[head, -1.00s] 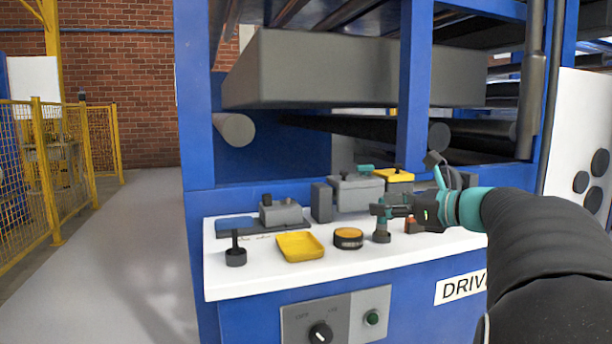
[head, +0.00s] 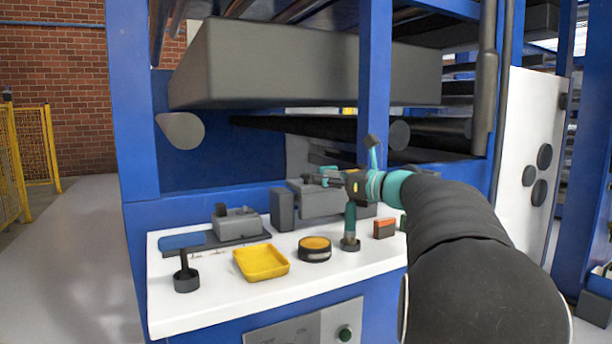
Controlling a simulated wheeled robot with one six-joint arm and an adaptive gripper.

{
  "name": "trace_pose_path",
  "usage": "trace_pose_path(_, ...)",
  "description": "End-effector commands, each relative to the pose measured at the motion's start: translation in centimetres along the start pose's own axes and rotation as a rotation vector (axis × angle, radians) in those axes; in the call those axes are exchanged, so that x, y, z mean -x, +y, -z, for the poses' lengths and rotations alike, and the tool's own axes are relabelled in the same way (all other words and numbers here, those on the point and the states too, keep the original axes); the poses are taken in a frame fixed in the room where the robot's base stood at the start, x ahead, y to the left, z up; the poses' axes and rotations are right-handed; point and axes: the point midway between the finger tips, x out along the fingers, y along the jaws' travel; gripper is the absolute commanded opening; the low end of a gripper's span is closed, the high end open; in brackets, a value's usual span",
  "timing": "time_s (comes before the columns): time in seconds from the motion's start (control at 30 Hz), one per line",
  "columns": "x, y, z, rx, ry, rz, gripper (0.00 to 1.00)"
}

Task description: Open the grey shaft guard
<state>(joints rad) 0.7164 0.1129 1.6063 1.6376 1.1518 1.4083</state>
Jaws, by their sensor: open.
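The grey shaft guard, which I take to be the grey box (head: 318,203) with a teal handle (head: 328,169), sits at the back of the white worktop. Its lid looks shut, though my gripper covers part of it. My gripper (head: 312,179) is open and empty, pointing left just in front of the guard's top, close to the teal handle. I cannot tell whether the fingers touch the handle or surround it.
The white worktop (head: 215,290) carries a yellow tray (head: 261,262), a round yellow-topped container (head: 315,248), a teal-handled tool (head: 350,225), an orange block (head: 384,228) and a black-stemmed piece (head: 186,275). Blue posts (head: 375,80) and a large grey housing (head: 300,65) stand above.

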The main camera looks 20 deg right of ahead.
Motion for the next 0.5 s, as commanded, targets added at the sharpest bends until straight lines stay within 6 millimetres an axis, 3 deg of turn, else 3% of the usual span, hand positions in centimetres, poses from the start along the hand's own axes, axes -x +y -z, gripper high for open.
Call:
trace_pose_path(0.2,-3.8,0.0,0.1,-0.001,0.0,-0.001,0.48)
trace_pose_path(0.5,-6.2,-0.2,0.0,0.0,0.0,0.003,0.48)
